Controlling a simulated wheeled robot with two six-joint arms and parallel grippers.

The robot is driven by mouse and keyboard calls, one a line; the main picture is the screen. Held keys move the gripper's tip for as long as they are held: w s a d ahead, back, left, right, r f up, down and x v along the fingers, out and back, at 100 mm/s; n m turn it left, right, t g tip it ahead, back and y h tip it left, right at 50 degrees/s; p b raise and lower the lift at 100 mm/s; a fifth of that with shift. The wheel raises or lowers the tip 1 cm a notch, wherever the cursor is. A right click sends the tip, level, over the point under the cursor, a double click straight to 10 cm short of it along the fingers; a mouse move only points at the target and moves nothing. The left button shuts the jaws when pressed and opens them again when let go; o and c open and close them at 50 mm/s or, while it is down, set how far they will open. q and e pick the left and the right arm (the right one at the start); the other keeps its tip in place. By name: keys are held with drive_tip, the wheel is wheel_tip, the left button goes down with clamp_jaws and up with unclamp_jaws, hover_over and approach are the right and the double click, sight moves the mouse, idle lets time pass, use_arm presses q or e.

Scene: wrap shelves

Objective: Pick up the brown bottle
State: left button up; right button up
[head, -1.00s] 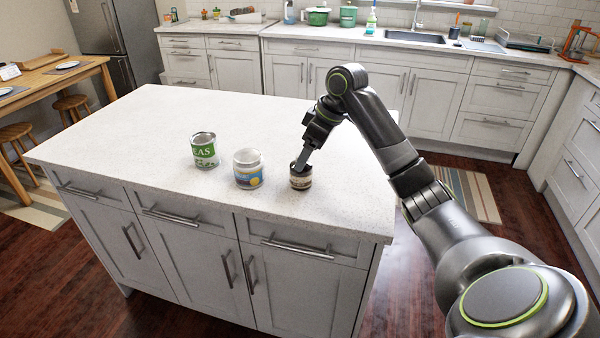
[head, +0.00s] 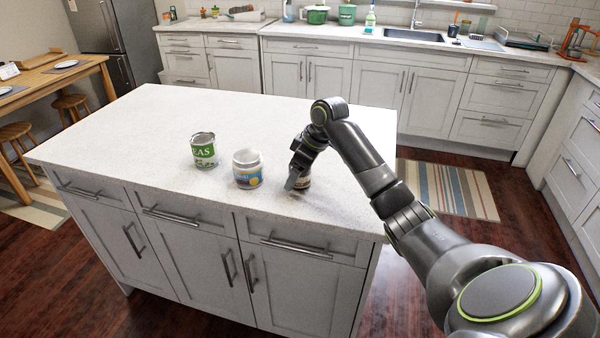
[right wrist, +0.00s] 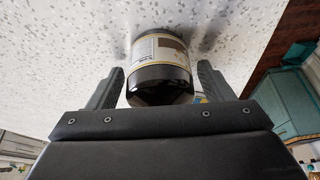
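The brown bottle (head: 305,181) is a small dark jar with a pale label, standing on the white island counter. In the head view it is partly hidden behind my right gripper (head: 291,184). In the right wrist view the bottle (right wrist: 160,62) lies between the two fingers of my right gripper (right wrist: 160,72). A gap shows on each side of it, so the gripper is open around the bottle and not closed on it. My left gripper is in neither view.
A white jar with a blue and yellow label (head: 248,169) stands just left of the bottle. A green can (head: 204,150) stands farther left. The island counter (head: 130,140) is otherwise clear, and its front edge is near the bottle.

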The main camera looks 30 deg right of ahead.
drive_tip(key=c, duration=0.9)
drive_tip(key=shift+c, duration=0.3)
drive_tip(key=shift+r, duration=0.1)
